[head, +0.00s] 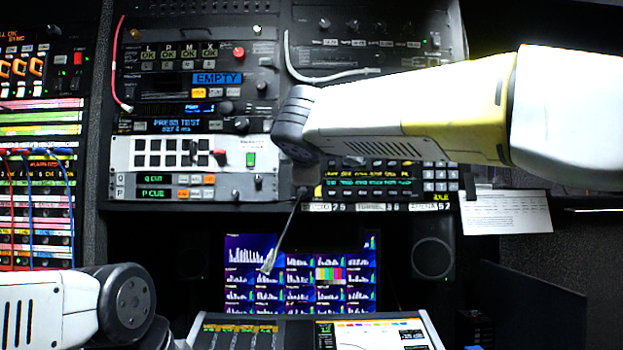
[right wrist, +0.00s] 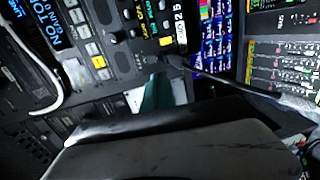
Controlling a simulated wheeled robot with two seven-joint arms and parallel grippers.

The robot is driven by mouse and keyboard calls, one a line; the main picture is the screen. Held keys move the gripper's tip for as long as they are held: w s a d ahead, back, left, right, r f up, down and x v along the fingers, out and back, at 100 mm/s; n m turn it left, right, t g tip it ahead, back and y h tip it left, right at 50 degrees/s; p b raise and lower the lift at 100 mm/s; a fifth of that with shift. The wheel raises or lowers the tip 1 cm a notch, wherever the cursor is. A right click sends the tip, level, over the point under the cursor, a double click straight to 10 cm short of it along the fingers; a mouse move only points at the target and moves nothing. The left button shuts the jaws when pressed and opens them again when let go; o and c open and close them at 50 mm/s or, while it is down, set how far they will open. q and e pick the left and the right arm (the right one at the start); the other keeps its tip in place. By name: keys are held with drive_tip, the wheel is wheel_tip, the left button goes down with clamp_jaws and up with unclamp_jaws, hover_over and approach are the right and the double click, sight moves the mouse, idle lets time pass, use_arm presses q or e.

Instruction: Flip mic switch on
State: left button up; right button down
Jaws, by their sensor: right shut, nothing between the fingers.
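A thin gooseneck microphone (head: 284,238) hangs from the lower right of the white-panel rack in the head view, its pale tip pointing down in front of the screens. Its stalk (right wrist: 232,82) runs from a dark base at upper middle toward the right in the right wrist view. I cannot make out the mic switch; the area near the base is dark and small. My right arm reaches in from the right and hides part of the centre rack. My right gripper (right wrist: 170,125) fills the bottom of its wrist view, shut and empty, below the mic base; contact cannot be told. My left gripper is out of view.
A white panel (head: 125,160) carries a red knob and a green switch (head: 250,159). A keypad panel (head: 440,180), a paper sheet (head: 506,212), a speaker (head: 433,258) and a monitor (head: 243,292) surround the mic. A control desk (head: 306,334) lies below.

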drive_tip(key=shift+r, duration=0.2)
drive_tip(key=shift+w, duration=0.1)
drive_tip(key=w, duration=0.4)
drive_tip(key=w+f, duration=0.1)
drive_tip(key=w, duration=0.8)
drive_tip(key=shift+w+f, duration=0.35)
drive_tip(key=shift+w+f, duration=0.2)
drive_tip(key=shift+w, duration=0.1)
drive_tip(key=shift+s, duration=0.1)
